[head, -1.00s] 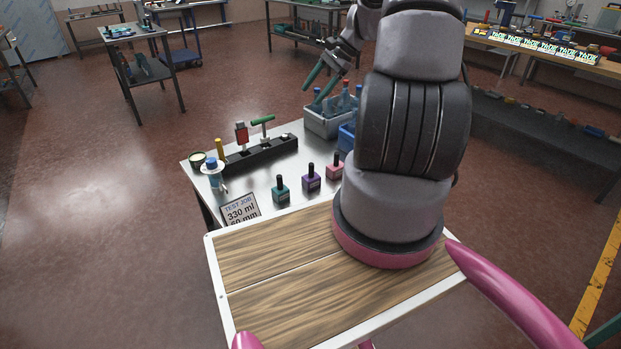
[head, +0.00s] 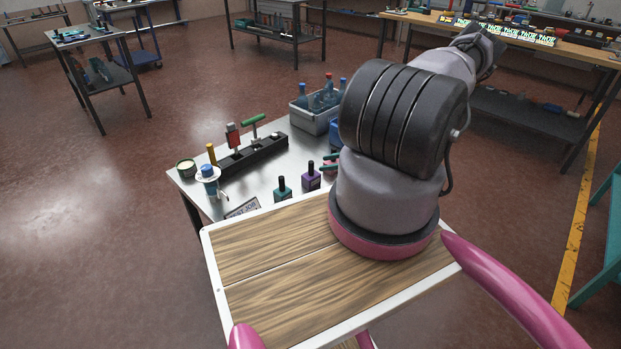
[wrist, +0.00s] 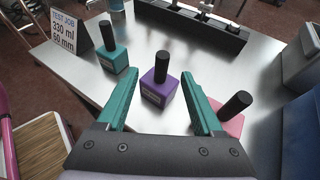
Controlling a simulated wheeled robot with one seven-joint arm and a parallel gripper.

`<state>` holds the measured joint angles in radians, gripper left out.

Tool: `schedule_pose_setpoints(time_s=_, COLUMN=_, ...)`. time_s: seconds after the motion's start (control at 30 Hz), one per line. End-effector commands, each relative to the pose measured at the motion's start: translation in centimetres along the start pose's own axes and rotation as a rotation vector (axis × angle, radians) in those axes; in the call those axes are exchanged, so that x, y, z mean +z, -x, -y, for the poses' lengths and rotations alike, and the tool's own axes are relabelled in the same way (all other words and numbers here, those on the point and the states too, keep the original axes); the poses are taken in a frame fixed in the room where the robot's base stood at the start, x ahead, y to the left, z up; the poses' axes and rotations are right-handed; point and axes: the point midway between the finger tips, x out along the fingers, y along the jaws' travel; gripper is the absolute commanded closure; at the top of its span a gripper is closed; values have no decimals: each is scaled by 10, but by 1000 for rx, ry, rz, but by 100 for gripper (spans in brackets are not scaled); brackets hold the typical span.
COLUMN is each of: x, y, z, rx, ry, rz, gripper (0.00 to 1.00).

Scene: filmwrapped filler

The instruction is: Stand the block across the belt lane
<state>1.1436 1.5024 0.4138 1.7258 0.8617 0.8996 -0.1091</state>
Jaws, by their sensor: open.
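My gripper (wrist: 159,80) is open, its two teal fingers pointing at the steel table (head: 225,188). A purple bottle (wrist: 160,84) with a black cap stands upright between and ahead of the fingers, with nothing gripped. It also shows in the head view (head: 311,181). In the head view only bits of the fingers show, by the pink bottle, with my arm hiding the rest. A long black bar-shaped fixture (head: 258,156) lies at the table's back; it also shows in the wrist view (wrist: 190,28). I cannot make out which thing is the block or the belt lane.
A teal bottle (wrist: 113,55) stands left of the gripper and a pink bottle (wrist: 232,113) right, close to the right finger. A TEST JOB sign (wrist: 68,34) stands left. A grey bin of bottles (head: 318,120) is at the table's back right.

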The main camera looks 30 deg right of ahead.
Motion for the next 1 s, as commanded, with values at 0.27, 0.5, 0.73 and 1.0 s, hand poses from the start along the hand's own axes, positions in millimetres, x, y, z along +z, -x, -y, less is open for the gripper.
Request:
schedule_pose_setpoints(time_s=0.27, x=0, y=-41, z=-1, rx=4, ry=2, rz=0, gripper=32)
schedule_pose_setpoints(time_s=0.5, x=0, y=-61, z=0, rx=3, ry=2, rz=-1, gripper=32)
schedule_pose_setpoints(time_s=0.73, x=0, y=-95, z=3, rx=4, ry=1, rz=0, gripper=32)
schedule_pose_setpoints(time_s=1.0, x=1, y=-104, z=4, rx=2, ry=2, rz=-1, gripper=32)
